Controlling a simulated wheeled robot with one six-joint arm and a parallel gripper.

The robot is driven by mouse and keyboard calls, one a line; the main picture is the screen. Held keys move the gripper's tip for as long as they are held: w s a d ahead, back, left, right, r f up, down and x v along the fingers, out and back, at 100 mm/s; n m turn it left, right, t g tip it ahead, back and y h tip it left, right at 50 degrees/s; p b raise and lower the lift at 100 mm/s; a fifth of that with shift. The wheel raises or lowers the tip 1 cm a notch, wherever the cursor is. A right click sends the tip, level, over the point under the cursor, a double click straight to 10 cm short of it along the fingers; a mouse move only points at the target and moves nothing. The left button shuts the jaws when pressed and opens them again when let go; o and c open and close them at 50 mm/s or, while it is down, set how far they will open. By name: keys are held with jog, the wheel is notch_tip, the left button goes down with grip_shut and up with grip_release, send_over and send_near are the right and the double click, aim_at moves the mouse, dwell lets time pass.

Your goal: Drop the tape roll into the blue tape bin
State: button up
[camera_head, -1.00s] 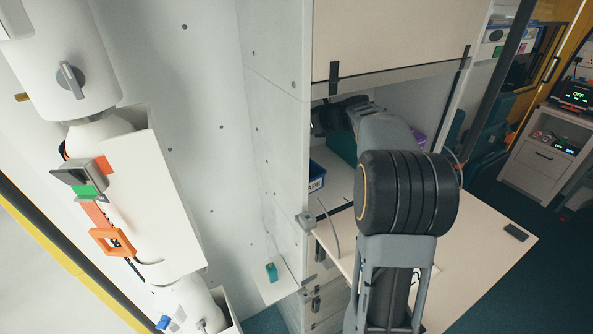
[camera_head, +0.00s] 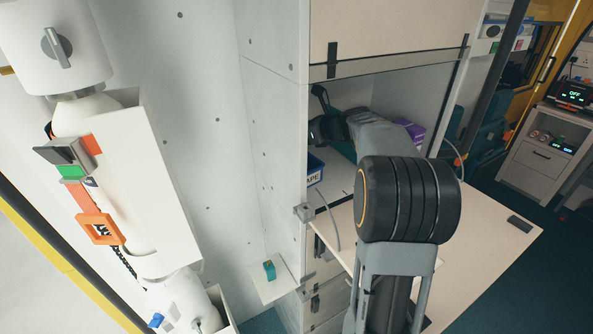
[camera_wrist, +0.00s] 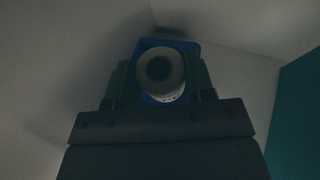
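The blue tape bin (camera_head: 315,172) stands on the cabinet shelf at its left wall, with part of a white label showing. In the wrist view the blue bin (camera_wrist: 194,47) lies behind the tape roll. The pale tape roll (camera_wrist: 143,66) sits between the two fingers of my gripper (camera_wrist: 160,76), which appear shut on its sides. In the head view my gripper (camera_head: 318,130) is inside the cabinet just above the bin; its fingertips and the roll are hidden there. The gap between roll and bin is hard to judge.
A purple box (camera_head: 411,131) and a teal object (camera_head: 342,146) are behind my arm in the cabinet. The raised panel (camera_head: 390,32) is above the opening, and the cabinet's left wall is close beside my gripper. A fold-down worktop (camera_head: 480,245) extends in front.

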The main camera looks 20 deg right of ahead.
jog(key=o, duration=0.5)
jog(key=shift+s+a+r, duration=0.2)
jog(key=shift+s+a, duration=0.1)
jog(key=shift+a, duration=0.1)
jog(key=shift+w+d+f, duration=0.15)
jog(key=shift+d+f, duration=0.05)
jog(key=shift+d, duration=0.25)
jog(key=shift+s+d+r, duration=0.1)
jog(key=shift+s+d, duration=0.1)
jog(key=shift+d, duration=0.05)
jog(key=a+b+v, duration=0.1)
jog(key=b+v, duration=0.1)
jog(key=v, duration=0.9)
jog(key=shift+s+d+r+b, duration=0.15)
jog(key=shift+s+r+b, duration=0.1)
jog(key=shift+s+b, duration=0.15)
